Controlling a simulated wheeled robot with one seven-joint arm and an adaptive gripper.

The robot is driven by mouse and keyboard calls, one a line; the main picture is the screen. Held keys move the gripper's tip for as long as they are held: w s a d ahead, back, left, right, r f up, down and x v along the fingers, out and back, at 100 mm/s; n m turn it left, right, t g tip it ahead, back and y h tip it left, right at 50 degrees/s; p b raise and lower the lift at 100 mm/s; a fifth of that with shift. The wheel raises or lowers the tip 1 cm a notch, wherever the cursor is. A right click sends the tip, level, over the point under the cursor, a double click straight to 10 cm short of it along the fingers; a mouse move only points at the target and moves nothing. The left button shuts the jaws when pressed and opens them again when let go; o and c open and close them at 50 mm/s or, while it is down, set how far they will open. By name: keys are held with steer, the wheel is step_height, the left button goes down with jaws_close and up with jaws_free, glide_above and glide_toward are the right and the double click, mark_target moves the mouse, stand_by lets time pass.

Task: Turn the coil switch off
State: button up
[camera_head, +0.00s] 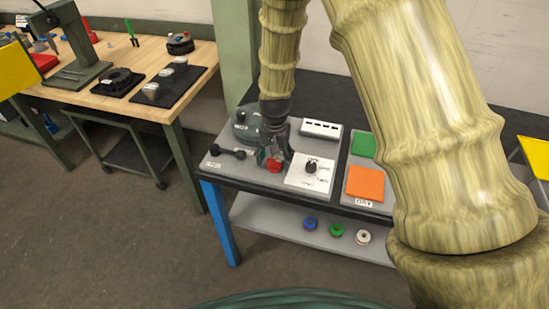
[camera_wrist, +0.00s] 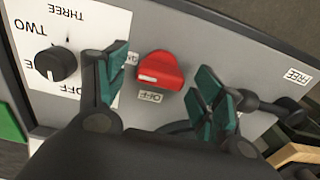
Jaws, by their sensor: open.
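A red rotary knob (camera_wrist: 160,71) sits on the grey panel (camera_wrist: 200,40) in the wrist view, with a white mark on its left part. An OFF label (camera_wrist: 150,96) lies just below it, and another label at its left is partly hidden by a finger. No label naming the coil is readable. My gripper (camera_wrist: 163,66) is open, its green-padded fingers on either side of the knob with gaps visible; nothing is held. In the head view the red knob (camera_head: 274,165) shows under my gripper (camera_head: 277,153), partly covered by it.
A black dial (camera_wrist: 56,64) on a white plate marked TWO, THREE and OFF stands left of the fingers. A black handle (camera_wrist: 275,105) near a FREE label is close to the right finger. Orange (camera_head: 365,184) and green (camera_head: 363,145) pads lie right in the head view.

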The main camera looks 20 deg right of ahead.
steer(key=c, duration=1)
steer(key=shift+n, duration=0.4)
steer(key=n, duration=0.4)
steer(key=n+p, duration=0.1)
steer(key=n, duration=0.3)
steer(key=shift+n, duration=0.3)
steer(key=n, duration=0.4)
steer(key=shift+n+p, duration=0.5)
steer(key=shift+n, duration=1.7)
